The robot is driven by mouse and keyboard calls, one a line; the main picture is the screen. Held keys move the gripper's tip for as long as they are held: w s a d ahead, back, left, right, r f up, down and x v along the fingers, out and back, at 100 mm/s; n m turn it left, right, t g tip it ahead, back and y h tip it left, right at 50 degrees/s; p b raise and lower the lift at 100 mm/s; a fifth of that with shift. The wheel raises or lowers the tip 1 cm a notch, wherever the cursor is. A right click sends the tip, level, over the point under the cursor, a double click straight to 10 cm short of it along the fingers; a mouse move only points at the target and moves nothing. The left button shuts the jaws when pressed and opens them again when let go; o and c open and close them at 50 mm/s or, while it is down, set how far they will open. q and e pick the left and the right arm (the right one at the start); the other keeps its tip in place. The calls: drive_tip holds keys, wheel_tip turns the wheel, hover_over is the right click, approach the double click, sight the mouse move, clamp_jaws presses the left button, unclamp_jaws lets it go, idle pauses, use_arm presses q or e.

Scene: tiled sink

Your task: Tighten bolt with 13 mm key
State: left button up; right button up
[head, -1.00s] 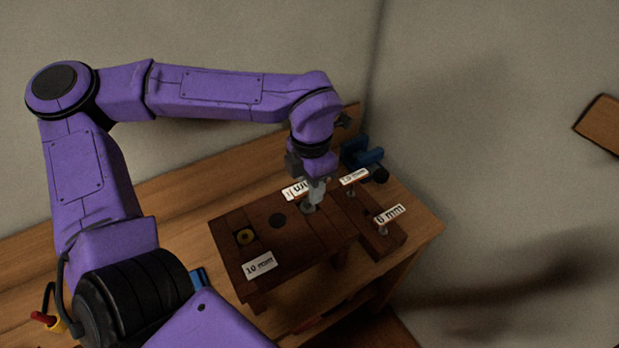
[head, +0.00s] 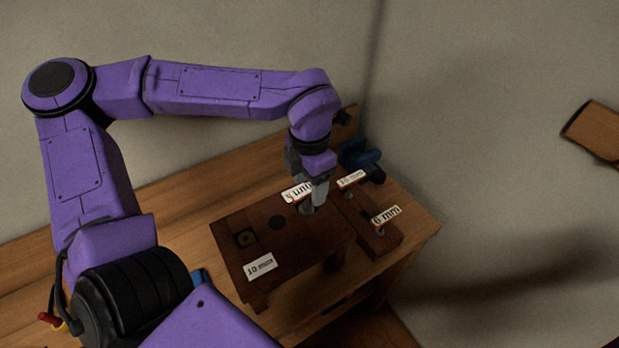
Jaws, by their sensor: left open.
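A dark wooden block (head: 300,236) stands on the workbench. Its top holds a brass-coloured round piece (head: 245,237) in a square recess, a dark round spot (head: 277,222) and a grey round piece (head: 306,209), perhaps a bolt head. My left gripper (head: 319,193) points down, open, right over the block's far right part, beside the grey piece; contact cannot be told. A white label (head: 297,192) beside it is partly covered. Two tagged keys stand on a lower dark board: one tag (head: 351,179) is hard to read, the other reads 6 mm (head: 386,214). My right gripper is out of view.
A label reading 10 mm (head: 260,266) is on the block's near edge. A blue vise-like tool (head: 360,157) stands at the bench's back right corner. Red and yellow handles (head: 52,320) show at lower left. The wooden bench (head: 415,232) is bare at its right edge.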

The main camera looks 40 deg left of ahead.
use_arm(q)
drive_tip(key=shift+r, duration=2.5)
